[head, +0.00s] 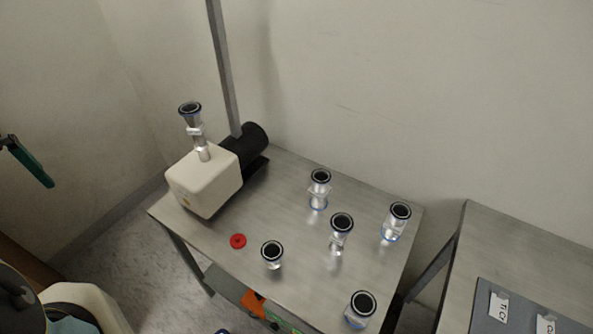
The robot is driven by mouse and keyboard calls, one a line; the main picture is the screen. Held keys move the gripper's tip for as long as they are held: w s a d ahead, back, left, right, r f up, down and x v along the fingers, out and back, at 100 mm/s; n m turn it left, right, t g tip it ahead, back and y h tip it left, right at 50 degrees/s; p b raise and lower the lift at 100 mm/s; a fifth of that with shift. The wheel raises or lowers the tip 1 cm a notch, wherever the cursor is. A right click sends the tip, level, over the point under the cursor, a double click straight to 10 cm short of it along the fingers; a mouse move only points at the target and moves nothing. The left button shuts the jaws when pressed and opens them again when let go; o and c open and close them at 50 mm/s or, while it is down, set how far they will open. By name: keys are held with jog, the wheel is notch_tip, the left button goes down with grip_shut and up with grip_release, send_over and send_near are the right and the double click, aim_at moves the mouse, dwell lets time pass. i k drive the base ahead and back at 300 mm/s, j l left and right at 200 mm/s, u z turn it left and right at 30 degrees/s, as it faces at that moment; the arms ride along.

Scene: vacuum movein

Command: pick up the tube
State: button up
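Several short metal, flanged pieces with black-ringed open tops stand on a steel table (296,250). They stand at the back middle (319,190), centre (340,233), right (396,222), front left (272,254) and front right (361,309). Some show blue at the base. The frame does not settle which of them is the tube. A cream-coloured pump (204,182) with a black motor (250,140) stands at the table's left, with a flanged metal fitting (193,122) upright on top. My gripper is not in view.
A red ring (238,241) lies on the table near its front left edge. A metal post (223,70) rises behind the pump. A second table (500,240) with a labelled grey mat stands at the right, beyond a gap. Orange and green items show below the table.

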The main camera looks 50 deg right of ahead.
aim_at(320, 188)
jog(key=i+j+z, duration=0.1)
jog(key=z, duration=0.3)
jog(key=i+j+z, duration=0.15)
jog(key=z, duration=0.25)
jog(key=j+z, duration=0.2)
jog(key=z, duration=0.2)
jog(key=i+j, duration=0.05)
